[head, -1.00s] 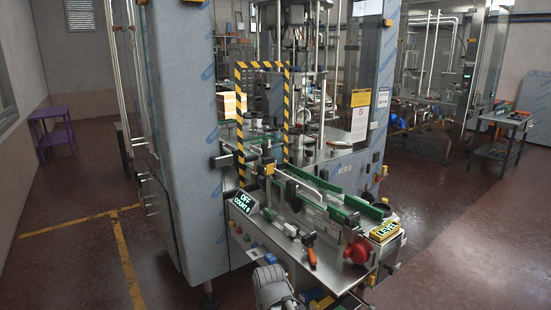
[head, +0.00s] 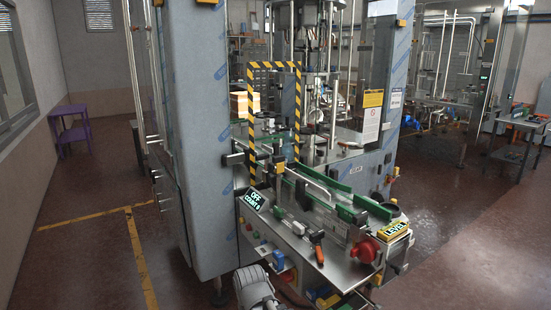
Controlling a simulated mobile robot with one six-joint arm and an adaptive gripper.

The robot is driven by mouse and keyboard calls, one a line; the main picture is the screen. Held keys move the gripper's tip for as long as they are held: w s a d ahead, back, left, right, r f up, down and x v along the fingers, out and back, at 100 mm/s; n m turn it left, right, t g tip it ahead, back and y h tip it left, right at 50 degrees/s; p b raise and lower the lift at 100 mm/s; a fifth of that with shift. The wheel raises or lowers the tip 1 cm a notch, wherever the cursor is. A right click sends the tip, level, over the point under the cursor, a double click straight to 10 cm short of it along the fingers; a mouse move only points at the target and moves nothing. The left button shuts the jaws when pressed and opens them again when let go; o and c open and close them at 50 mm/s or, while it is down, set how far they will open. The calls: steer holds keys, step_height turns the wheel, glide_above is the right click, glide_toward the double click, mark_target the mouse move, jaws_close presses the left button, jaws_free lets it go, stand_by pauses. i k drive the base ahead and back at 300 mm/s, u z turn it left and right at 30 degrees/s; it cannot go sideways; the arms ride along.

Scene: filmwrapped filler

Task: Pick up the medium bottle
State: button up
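I cannot make out a medium bottle in the head view. The filling machine's conveyor, with green side rails (head: 345,194), runs through the middle of the view, and no bottle can be clearly told on it. Parts inside the machine behind the yellow-and-black striped frame (head: 252,125) are small and cluttered. A grey rounded part of my own arm shows at the bottom edge, in front of the machine. My gripper's fingers are not in view.
An orange-handled tool (head: 317,246) lies on the machine's metal front deck, near a red knob (head: 365,250) and a yellow LEVEL box (head: 394,229). A purple table (head: 72,130) stands far left, and a dark tool table (head: 519,135) far right. Floor on both sides is open.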

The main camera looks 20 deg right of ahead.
mark_target(287, 149)
steer(key=u, duration=0.3)
steer(key=k, duration=1.35)
steer(key=z, duration=0.8)
steer(key=i, duration=0.95)
steer(key=u, duration=0.05)
